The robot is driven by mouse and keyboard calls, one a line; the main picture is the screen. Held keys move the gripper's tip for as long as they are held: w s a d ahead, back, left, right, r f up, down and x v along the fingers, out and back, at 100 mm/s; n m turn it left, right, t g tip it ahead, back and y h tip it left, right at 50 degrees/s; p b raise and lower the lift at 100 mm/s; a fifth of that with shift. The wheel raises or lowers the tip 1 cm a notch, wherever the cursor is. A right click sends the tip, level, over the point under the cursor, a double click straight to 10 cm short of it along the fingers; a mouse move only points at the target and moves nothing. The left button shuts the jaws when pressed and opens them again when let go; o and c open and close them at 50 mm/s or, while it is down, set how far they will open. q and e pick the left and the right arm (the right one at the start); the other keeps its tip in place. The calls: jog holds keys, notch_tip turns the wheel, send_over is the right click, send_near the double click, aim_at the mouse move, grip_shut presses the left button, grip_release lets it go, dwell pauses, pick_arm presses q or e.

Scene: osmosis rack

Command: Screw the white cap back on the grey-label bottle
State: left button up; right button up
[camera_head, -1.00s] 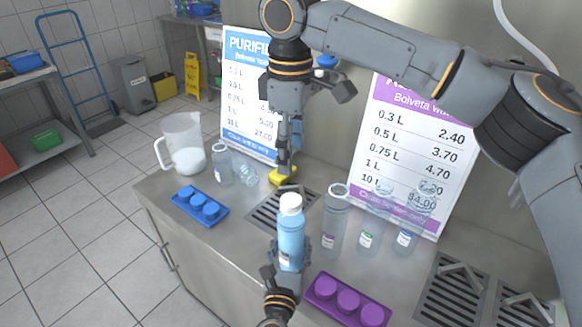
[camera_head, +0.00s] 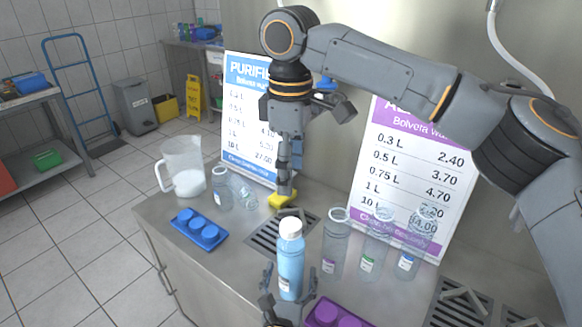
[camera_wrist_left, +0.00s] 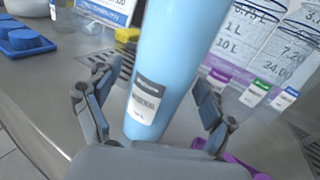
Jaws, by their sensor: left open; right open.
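The grey-label bottle (camera_head: 290,270) holds light blue liquid and stands upright on the counter in front of the drain grate. The white cap (camera_head: 290,228) sits on its mouth; I cannot tell how tight it is. My left gripper (camera_head: 289,277) is open, with a finger on each side of the bottle's lower part. In the left wrist view the bottle (camera_wrist_left: 170,60) shows its grey label between the spread fingers, with gaps on both sides. My right gripper (camera_head: 287,188) is open and empty, pointing down behind and above the bottle, apart from the cap.
Several clear bottles (camera_head: 336,245) stand close to the right. A purple cap tray (camera_head: 340,316) lies at the front right, a blue one (camera_head: 199,230) at left. A yellow sponge (camera_head: 282,200), a jug (camera_head: 184,165) and price signs (camera_head: 410,165) stand behind.

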pick_arm(q)
jog(key=s+a, duration=0.1)
jog(key=s, duration=1)
jog(key=shift+a, duration=0.35)
jog(key=shift+s, duration=0.1)
